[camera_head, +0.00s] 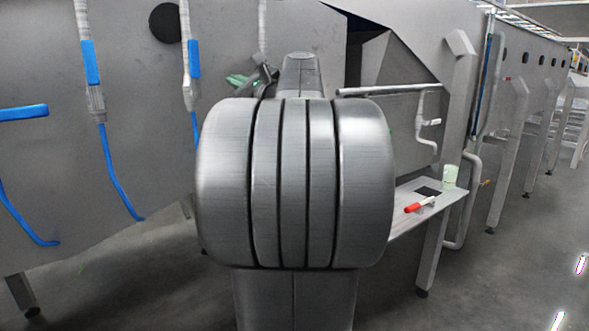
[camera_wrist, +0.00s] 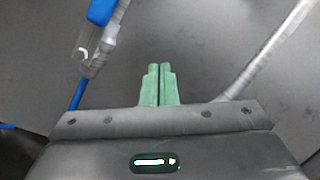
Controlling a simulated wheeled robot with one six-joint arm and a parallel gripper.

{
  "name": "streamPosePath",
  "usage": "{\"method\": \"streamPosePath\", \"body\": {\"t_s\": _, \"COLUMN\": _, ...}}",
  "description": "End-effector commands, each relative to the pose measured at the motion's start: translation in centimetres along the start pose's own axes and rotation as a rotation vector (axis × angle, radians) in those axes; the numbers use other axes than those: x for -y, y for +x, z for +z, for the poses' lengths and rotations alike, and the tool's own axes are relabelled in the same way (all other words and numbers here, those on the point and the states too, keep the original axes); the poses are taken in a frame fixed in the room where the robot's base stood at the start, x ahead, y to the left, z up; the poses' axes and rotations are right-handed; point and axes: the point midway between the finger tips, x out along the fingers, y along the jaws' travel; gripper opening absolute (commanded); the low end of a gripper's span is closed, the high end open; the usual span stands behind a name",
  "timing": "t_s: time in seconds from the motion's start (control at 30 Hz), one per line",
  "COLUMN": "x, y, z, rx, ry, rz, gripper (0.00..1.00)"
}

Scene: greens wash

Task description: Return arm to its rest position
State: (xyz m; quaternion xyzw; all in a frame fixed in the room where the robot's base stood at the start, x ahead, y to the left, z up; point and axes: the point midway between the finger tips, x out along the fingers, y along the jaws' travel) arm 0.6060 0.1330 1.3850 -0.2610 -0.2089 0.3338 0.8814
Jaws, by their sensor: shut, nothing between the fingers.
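My gripper (camera_wrist: 159,72) shows in the wrist view with its two green fingers side by side, shut with nothing between them. In the head view my gripper (camera_head: 238,80) shows as a small green part behind the top of my own large grey arm joint. The arm joint fills the middle of the head view and hides much of what lies behind it. The fingers point toward a grey metal wall, and I see no contact with it.
A grey metal machine (camera_head: 130,80) with blue-handled hoses (camera_head: 92,62) stands behind and left. At right, a small shelf (camera_head: 440,212) holds a red-tipped item (camera_head: 421,204) and a pale green cup (camera_head: 449,176). The floor (camera_head: 510,270) at right is clear.

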Motion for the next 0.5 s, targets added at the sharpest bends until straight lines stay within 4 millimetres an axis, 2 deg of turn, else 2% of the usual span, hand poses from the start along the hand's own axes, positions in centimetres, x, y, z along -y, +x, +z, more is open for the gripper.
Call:
{"method": "streamPosePath", "body": {"t_s": 0.03, "x": -0.4, "y": -0.2, "z": -0.8, "rx": -0.002, "ry": 0.068, "rz": -0.017, "gripper": 0.00}}
{"method": "streamPosePath", "body": {"t_s": 0.2, "x": -1.2, "y": -0.6, "z": -2.1, "rx": -0.001, "ry": 0.266, "rz": -0.067, "gripper": 0.00}}
{"method": "streamPosePath", "body": {"t_s": 0.5, "x": -1.9, "y": -0.7, "z": -2.9, "rx": 0.000, "ry": 0.392, "rz": -0.098, "gripper": 0.00}}
